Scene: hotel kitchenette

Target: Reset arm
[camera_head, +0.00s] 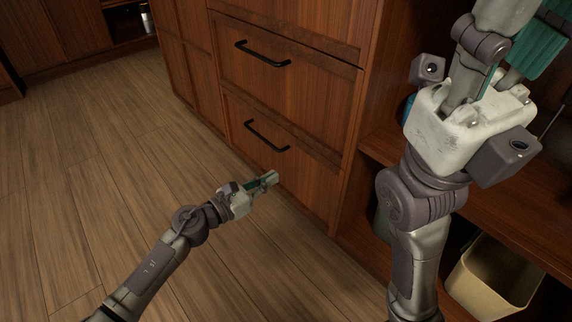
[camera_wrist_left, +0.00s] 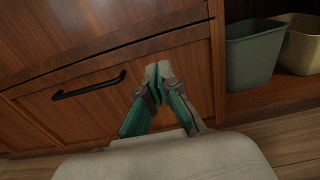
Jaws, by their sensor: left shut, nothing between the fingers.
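My left gripper (camera_head: 272,178) reaches in from the lower left in the head view, low in front of the wooden drawers. It is shut and empty. In the left wrist view its fingertips (camera_wrist_left: 158,72) meet in front of the lower drawer (camera_wrist_left: 110,85), right of the black handle (camera_wrist_left: 88,87). I cannot tell whether they touch the wood. My right arm (camera_head: 425,190) stands large and close on the right side of the head view. Its white wrist housing shows, but its fingertips are not clearly visible.
Two drawers with black handles (camera_head: 262,53) face me, both closed. An open shelf on the right holds a beige bin (camera_head: 492,280); a grey-green bin (camera_wrist_left: 252,55) stands beside it. The wooden floor (camera_head: 90,170) at left is clear.

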